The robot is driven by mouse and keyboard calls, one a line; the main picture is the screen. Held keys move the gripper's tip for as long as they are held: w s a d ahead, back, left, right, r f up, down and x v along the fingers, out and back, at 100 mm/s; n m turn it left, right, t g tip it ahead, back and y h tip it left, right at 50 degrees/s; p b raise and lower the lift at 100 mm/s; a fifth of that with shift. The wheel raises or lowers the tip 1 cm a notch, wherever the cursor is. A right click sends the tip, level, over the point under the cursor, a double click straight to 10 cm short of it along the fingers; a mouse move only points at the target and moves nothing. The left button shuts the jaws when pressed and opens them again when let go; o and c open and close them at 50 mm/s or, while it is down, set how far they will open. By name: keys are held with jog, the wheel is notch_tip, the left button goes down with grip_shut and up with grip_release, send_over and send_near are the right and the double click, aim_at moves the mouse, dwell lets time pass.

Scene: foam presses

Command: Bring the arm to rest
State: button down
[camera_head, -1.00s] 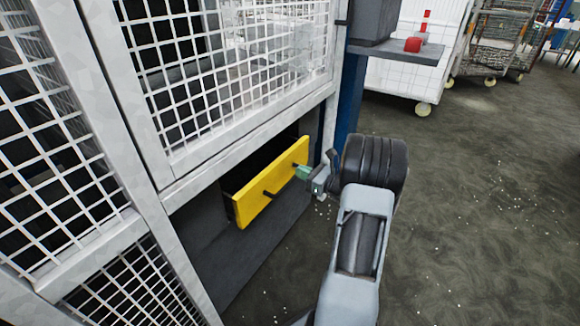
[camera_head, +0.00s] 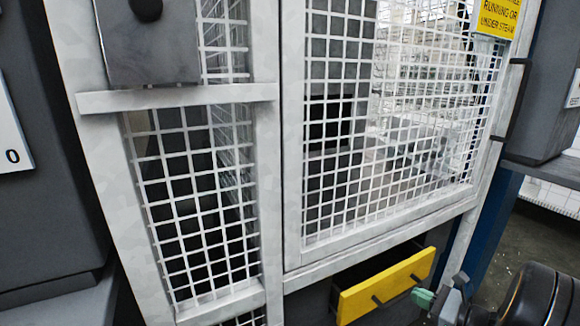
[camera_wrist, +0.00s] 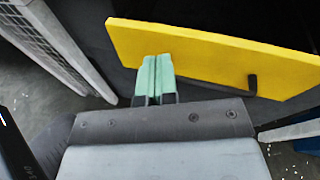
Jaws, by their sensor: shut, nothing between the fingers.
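My gripper (camera_head: 424,298) is at the lower right in the head view, close to the yellow drawer front. Its green fingers also show in the wrist view (camera_wrist: 155,62), where they are together with nothing between them. In the wrist view the fingertips overlap the lower left part of the yellow drawer front (camera_wrist: 215,58); I cannot tell whether they touch it. Part of my arm shows at the lower right corner of the head view.
The yellow drawer (camera_head: 386,288) stands open below the white mesh guard door (camera_head: 388,130), with a dark handle on its front. A blue post (camera_head: 492,225) stands to its right. A grey box (camera_head: 150,42) is fixed at the upper left of the frame.

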jog(key=s+a+r+n+g+h+p, duration=0.1)
jog(key=s+a+r+n+g+p, duration=0.2)
jog(key=a+r+n+g+p, duration=0.35)
jog(key=s+a+r+n+g+h+p, duration=0.1)
jog(key=s+a+r+n+g+p, duration=0.3)
jog(key=a+r+n+p, duration=0.5)
jog(key=s+a+r+n+h+p, duration=0.1)
jog(key=s+r+n+h+p, duration=0.1)
jog(key=r, duration=0.4)
jog(key=s+a+r+n+t+h+p, duration=0.1)
jog(key=s+r+n+h+p, duration=0.1)
jog(key=r+n+p, duration=0.3)
jog(key=s+a+r+n+h+p, duration=0.1)
jog(key=s+r+n+h+p, duration=0.1)
jog(key=r, duration=0.5)
jog(key=shift+a+r+n+t+h+p, duration=0.4)
jog(key=shift+n+h+p, duration=0.35)
jog(key=shift+h, duration=0.25)
